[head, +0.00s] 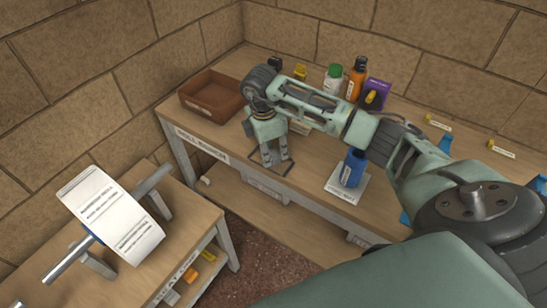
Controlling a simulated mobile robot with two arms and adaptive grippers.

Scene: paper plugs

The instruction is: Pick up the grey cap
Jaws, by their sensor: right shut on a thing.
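My right gripper (272,162) points down over the front part of the wooden bench (222,112), near its front edge. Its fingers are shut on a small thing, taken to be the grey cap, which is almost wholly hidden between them. I cannot make out the cap's shape, or whether it touches the bench top. No other grey cap stands out in view. My left gripper is not in view.
A brown tray (212,100) stands left of my right gripper. A blue cup (353,167) on a white card stands to the right. Bottles, including an orange one (357,80), stand behind my arm. A paper roll (110,215) hangs on a bar at the lower left.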

